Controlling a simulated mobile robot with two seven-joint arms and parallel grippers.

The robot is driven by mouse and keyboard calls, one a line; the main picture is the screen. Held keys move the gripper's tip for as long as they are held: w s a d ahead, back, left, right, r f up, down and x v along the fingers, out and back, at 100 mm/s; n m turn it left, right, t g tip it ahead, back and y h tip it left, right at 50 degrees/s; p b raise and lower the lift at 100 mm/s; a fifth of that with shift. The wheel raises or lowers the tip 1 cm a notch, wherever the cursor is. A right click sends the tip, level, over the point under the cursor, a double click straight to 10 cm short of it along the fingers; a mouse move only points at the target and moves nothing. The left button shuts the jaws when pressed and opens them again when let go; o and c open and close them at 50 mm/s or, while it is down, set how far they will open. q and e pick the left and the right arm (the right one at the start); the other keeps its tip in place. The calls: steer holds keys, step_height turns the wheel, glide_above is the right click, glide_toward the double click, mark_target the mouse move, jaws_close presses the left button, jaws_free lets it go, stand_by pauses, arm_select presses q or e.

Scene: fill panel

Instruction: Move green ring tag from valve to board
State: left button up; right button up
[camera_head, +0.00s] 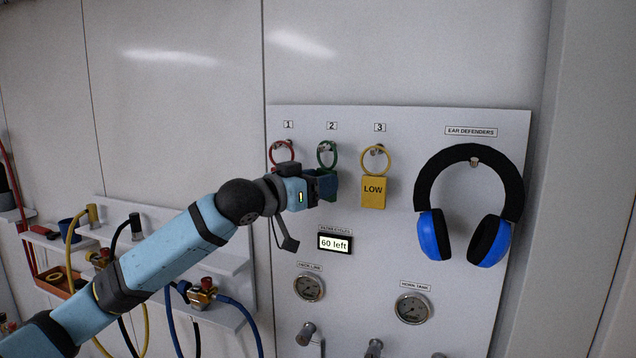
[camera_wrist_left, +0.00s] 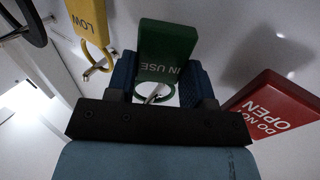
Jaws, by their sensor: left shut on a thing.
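The green ring tag, marked IN USE, hangs at hook 2 on the board; its green ring (camera_head: 327,154) shows at the hook in the head view. Its green plate (camera_wrist_left: 167,48) is between the blue fingers of my left gripper (camera_head: 322,187) in the wrist view. The gripper is shut on the plate. Its green ring also shows in the wrist view, with a metal hook (camera_wrist_left: 156,92) at it. My gripper hides most of the plate in the head view. My right gripper is not in view.
A yellow LOW tag (camera_head: 373,190) hangs close by at hook 3. A red tag (camera_wrist_left: 277,108) hangs on the other side, its ring (camera_head: 281,152) at hook 1. Blue ear defenders (camera_head: 470,205) hang at right. Gauges and valves with hoses (camera_head: 200,292) sit lower down.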

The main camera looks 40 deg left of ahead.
arm_select(q)
steer(key=o, duration=0.8)
steer(key=shift+o, duration=0.8)
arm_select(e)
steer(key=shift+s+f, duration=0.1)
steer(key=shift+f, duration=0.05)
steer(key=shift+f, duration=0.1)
arm_select(q)
steer(key=b+v, duration=0.8)
steer(key=v, duration=0.6)
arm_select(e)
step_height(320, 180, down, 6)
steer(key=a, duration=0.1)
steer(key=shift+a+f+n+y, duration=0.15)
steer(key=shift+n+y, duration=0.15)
arm_select(q)
steer(key=shift+w, duration=0.15)
steer(key=shift+f, duration=0.1)
